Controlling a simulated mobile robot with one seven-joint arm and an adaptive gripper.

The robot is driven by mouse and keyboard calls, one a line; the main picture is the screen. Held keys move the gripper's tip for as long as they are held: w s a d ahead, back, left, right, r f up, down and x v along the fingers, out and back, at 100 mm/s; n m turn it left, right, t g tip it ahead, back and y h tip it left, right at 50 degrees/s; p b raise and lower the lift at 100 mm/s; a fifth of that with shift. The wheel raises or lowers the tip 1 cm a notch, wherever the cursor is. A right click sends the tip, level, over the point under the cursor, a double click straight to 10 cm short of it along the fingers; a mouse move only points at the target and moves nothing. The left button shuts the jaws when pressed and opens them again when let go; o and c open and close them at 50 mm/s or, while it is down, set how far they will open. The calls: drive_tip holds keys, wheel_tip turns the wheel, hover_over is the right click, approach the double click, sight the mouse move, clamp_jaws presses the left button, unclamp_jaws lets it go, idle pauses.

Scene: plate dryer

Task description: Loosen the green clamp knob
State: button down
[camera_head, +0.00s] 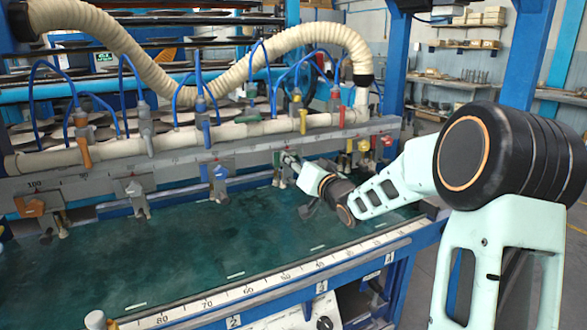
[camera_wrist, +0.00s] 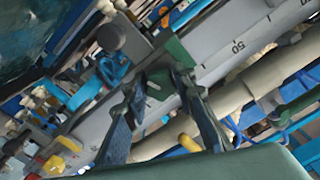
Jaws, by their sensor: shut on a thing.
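The green clamp knob (camera_wrist: 158,84) is the dark green piece between my fingertips in the wrist view, in front of a green clamp body (camera_wrist: 178,52). In the head view a bit of the green clamp (camera_head: 277,160) shows on the grey rail, partly hidden by my gripper (camera_head: 289,159). My gripper (camera_wrist: 161,82) comes in from the right and is shut on the knob, one finger on each side. The knob's turned angle cannot be told.
Blue (camera_head: 215,172), grey (camera_head: 137,190) and orange (camera_head: 30,206) clamps hang on the rail (camera_head: 100,181) to the left. Yellow (camera_head: 363,146) and red (camera_head: 388,141) ones are close on the right. A cream pipe with blue hoses runs above. The green table (camera_head: 170,260) is clear.

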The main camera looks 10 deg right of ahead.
drive_tip(key=shift+f+n+b, duration=0.1)
drive_tip(key=shift+n+b, duration=0.4)
drive_tip(key=shift+n, duration=0.4)
drive_tip(key=c, duration=1.6)
unclamp_jaws()
drive_tip(key=shift+s, duration=0.1)
drive_tip(key=v, duration=1.2)
drive_tip(key=shift+d, duration=0.1)
